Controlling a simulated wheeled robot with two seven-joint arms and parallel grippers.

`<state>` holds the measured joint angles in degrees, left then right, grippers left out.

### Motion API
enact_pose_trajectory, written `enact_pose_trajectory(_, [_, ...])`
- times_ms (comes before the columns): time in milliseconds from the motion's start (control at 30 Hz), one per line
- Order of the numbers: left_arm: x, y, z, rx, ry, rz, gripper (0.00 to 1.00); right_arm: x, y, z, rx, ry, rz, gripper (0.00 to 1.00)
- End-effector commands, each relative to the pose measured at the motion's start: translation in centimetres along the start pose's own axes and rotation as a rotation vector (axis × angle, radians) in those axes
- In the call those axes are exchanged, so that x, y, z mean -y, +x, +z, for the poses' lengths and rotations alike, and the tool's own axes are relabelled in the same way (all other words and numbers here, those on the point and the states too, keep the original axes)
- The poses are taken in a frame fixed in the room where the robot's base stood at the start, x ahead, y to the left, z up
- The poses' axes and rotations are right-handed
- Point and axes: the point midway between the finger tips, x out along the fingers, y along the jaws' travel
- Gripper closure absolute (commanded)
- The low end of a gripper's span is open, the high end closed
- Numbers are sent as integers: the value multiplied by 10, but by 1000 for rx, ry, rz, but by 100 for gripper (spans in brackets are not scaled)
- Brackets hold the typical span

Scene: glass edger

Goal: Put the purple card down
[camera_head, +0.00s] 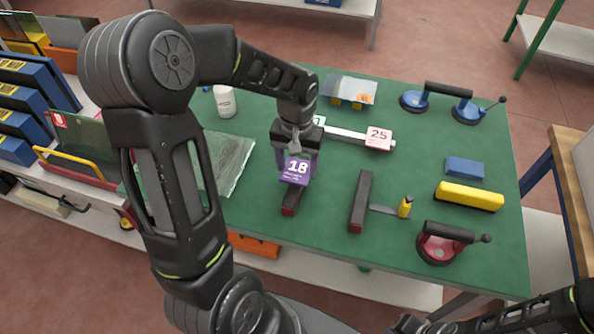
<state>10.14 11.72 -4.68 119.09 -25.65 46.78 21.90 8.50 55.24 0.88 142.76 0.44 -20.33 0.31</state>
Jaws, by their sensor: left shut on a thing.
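The purple card (296,170) with a white "18" shows in the head view, left of the middle of the green table (330,240). My left gripper (297,153) is shut on its upper edge from above. The card's face is toward the camera. Its lower edge overlaps a dark block with a red end (291,203) in the picture; I cannot tell whether they touch. Part of my right arm shows at the lower right, but its gripper is out of view.
A pink card "25" (379,136) stands at a white rail (345,133). Another dark block (361,200), a yellow-handled tool (405,207), suction cups (440,245), a yellow bar (468,196) and a blue block (464,168) lie rightward. Glass (232,160) and a white bottle (224,101) are left.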

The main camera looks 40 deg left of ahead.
Motion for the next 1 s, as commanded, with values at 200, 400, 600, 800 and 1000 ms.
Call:
enact_pose_trajectory(200, [0, 28, 1, 5, 1, -1, 75, 1, -4, 1, 1, 1, 1, 100])
enact_pose_trajectory(400, [0, 31, 1, 1, 0, 0, 75, 1, -4, 1, 1, 1, 2, 100])
enact_pose_trajectory(600, [0, 35, 1, 1, 1, 0, 75, 0, 0, 0, 1, 0, 1, 100])
enact_pose_trajectory(800, [0, 33, 1, 1, 0, 0, 21, 0, -2, 0, 0, 0, 1, 100])
enact_pose_trajectory(1000, [0, 33, 1, 1, 0, 0, 16, 0, -2, 0, 0, 0, 0, 100])
